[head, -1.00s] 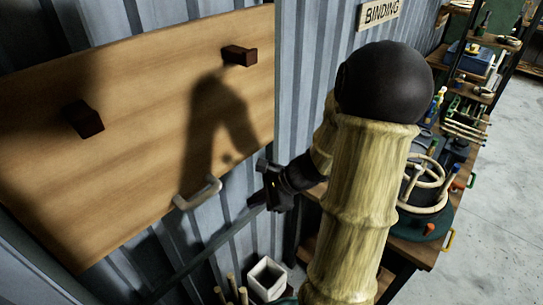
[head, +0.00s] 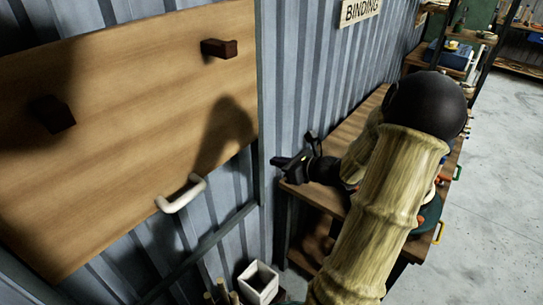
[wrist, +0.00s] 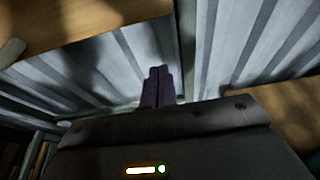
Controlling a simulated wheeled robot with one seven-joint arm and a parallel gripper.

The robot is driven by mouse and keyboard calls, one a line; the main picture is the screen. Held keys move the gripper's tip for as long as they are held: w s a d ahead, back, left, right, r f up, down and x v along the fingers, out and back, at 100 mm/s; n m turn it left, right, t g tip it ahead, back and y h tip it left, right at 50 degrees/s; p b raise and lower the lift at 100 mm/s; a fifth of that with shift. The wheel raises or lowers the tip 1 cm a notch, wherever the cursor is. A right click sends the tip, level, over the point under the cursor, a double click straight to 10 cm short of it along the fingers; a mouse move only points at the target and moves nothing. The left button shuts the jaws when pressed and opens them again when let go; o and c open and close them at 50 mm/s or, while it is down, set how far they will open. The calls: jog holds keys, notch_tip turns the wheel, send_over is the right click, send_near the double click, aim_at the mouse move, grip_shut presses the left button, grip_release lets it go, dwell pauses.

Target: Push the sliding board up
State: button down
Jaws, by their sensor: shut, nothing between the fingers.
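The sliding board (head: 140,110) is a large wooden panel in front of the corrugated wall, at the left of the head view. It carries two dark brown blocks, one at the upper right (head: 219,48) and one at the left (head: 52,113). A white handle (head: 181,195) sits at its lower edge. My gripper (head: 277,161) is shut and empty, to the right of the board and apart from the handle.
A wooden workbench (head: 350,130) stands along the wall at the right, below my arm. A white square container (head: 258,283) stands low at the bottom, beside several thin rods. The grey floor (head: 490,190) at right is open.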

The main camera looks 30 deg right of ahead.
jog(key=w+a+p, duration=0.1)
jog(key=w, duration=0.1)
jog(key=w+p, duration=0.1)
jog(key=w, duration=0.2)
jog(key=w+a+r+p, duration=0.1)
jog(key=w+p, duration=0.1)
jog(key=w, duration=0.1)
jog(key=shift+a, duration=0.3)
jog(key=shift+r, duration=0.1)
